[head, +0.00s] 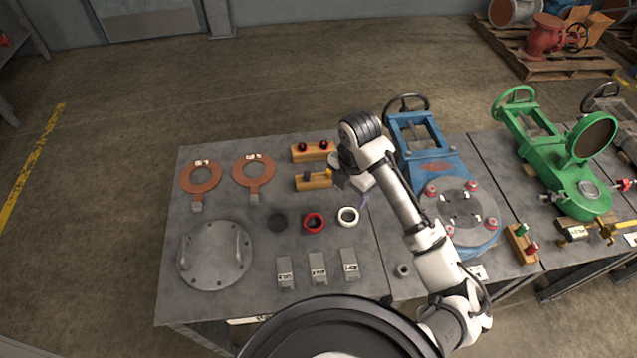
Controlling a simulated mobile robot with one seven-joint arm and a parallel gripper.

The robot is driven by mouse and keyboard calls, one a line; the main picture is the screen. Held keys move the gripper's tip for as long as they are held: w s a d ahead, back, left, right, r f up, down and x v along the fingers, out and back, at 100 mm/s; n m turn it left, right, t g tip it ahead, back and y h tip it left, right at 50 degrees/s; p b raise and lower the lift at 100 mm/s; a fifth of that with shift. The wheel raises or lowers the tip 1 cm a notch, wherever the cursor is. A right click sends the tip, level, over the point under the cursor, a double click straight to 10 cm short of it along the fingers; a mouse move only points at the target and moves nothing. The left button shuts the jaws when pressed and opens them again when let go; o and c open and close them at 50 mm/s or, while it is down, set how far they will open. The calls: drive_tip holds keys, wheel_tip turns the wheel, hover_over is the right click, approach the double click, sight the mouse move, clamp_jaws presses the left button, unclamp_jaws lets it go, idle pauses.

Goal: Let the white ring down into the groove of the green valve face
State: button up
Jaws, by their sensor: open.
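The white ring (348,225) lies flat on the grey table, at the right end of a row with a red ring (313,222) and a black disc or ring (277,222). My gripper (358,195) is just behind the white ring in the picture, pointing down, open and empty. Its fingertips are small and partly hidden, so their height above the table is unclear. The green valve (551,157) lies on the table at the far right. Its round green face (594,137) is raised at a tilt; the groove is too small to make out.
A blue valve (440,170) with red-capped bolts stands between my arm and the green valve. Two copper rings (201,190), a round metal cover (214,285), wooden blocks (313,152) and several grey tagged blocks (318,270) lie on the left table. A pallet (560,65) stands behind.

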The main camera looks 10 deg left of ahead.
sight(348, 219)
drive_tip(key=shift+g, duration=0.3)
drive_tip(key=f+b, duration=0.4)
drive_tip(key=f, duration=0.1)
drive_tip(key=f+b, duration=0.2)
drive_tip(key=f, duration=0.1)
drive_tip(key=shift+s+d+f, duration=0.15)
drive_tip(key=shift+s+d, duration=0.2)
drive_tip(key=shift+d, duration=0.05)
drive_tip(key=c, duration=1)
drive_tip(key=shift+r+p, duration=1.6)
drive_tip(key=shift+r, duration=1)
drive_tip(key=shift+f, duration=0.1)
